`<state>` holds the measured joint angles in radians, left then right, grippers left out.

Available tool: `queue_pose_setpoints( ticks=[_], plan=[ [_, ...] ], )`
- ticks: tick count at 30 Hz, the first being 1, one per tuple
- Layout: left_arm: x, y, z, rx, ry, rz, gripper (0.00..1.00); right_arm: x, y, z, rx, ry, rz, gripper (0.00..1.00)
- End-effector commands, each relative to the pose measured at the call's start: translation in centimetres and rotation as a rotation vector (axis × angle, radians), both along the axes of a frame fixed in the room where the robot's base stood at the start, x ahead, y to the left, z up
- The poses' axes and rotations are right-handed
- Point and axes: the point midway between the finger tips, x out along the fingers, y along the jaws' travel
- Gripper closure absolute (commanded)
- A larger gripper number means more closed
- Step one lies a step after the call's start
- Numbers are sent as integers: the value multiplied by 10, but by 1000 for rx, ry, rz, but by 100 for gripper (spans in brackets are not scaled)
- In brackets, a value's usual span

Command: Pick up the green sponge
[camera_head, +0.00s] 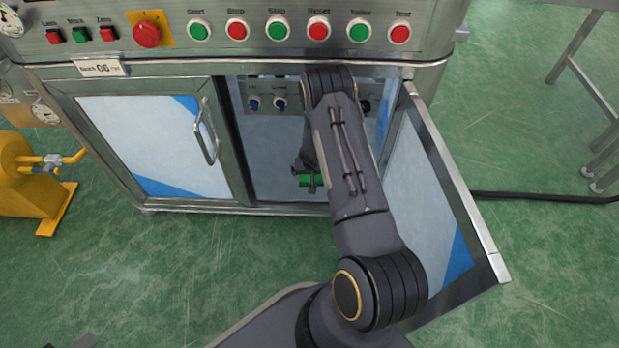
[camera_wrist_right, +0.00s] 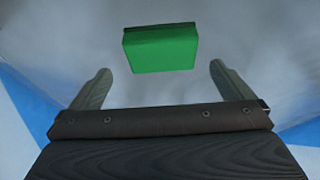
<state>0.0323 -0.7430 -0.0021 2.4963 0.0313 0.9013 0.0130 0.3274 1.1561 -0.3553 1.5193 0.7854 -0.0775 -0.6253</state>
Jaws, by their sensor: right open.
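The green sponge (camera_wrist_right: 160,52) lies on the pale cabinet floor in the right wrist view, with a dark strip along its far edge. It sits ahead of my right gripper (camera_wrist_right: 161,80), between the lines of its two spread fingers. The gripper is open and empty, and the sponge looks just beyond the fingertips. In the head view the sponge (camera_head: 306,180) shows as a small green patch inside the open cabinet, partly hidden by my right gripper (camera_head: 308,176) and arm. My left gripper is not in view.
The cabinet's right door (camera_head: 430,200) stands open beside my right arm. The left door (camera_head: 155,145) is shut. Blue-handled valves (camera_head: 266,104) sit on the cabinet's back wall. A button panel (camera_head: 270,28) runs above. A yellow machine (camera_head: 25,175) stands at left.

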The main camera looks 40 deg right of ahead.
Motion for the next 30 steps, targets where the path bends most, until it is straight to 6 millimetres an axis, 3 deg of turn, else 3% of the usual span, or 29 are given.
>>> queue_pose_setpoints(
  ticks=[3, 9, 18, 27, 30],
  plan=[
    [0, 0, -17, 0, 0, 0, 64, 4, -2, -23, -1, 1, 1, 0],
    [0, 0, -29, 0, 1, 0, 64, 13, -6, -44, 0, 0, 1, 0],
    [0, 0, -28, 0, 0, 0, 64, 14, -8, -45, 1, -1, 0, 0],
    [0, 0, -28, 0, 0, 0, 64, 14, -7, -45, 1, -1, 0, 39],
    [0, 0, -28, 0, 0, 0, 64, 14, -7, -45, 1, -1, 0, 40]
  ],
)
